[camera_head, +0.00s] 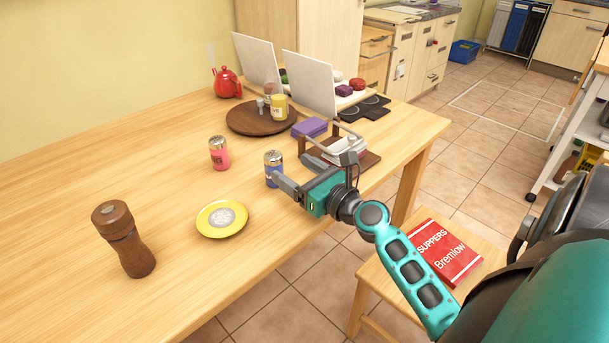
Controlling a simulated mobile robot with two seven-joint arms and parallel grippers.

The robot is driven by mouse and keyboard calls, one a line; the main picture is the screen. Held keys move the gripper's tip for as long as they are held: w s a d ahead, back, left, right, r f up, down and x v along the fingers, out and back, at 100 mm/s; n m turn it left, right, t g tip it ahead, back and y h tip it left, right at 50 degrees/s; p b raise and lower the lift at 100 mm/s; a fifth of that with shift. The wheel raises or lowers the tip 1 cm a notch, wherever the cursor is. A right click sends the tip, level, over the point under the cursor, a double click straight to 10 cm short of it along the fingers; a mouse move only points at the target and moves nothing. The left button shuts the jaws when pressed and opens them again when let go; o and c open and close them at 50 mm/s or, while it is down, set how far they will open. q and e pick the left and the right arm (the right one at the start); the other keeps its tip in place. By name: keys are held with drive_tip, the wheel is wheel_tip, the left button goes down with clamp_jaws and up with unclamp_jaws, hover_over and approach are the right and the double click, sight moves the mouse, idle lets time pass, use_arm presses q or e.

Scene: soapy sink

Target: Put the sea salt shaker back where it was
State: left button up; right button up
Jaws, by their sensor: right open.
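My right gripper (289,162) is open, low over the table's right edge. Its near finger reaches beside a blue shaker (272,163) with a silver top, which stands upright on the table. I cannot tell whether they touch. A pink-red shaker (219,155) with a silver top stands upright to its left. A yellow shaker (279,107) stands on the round dark wooden board (245,124) farther back. The labels are too small to read, so I cannot tell which is sea salt. My left gripper is not in view.
A yellow plate (208,228) and a brown pepper mill (134,252) stand at the front. A purple box (309,128) and a brown tray (370,160) with white dishes are near the gripper. A red teapot (227,83) stands behind. The table's left side is clear.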

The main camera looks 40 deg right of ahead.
drive_tip(key=shift+s+d, duration=0.1)
drive_tip(key=shift+s, duration=1)
drive_tip(key=shift+s, duration=0.1)
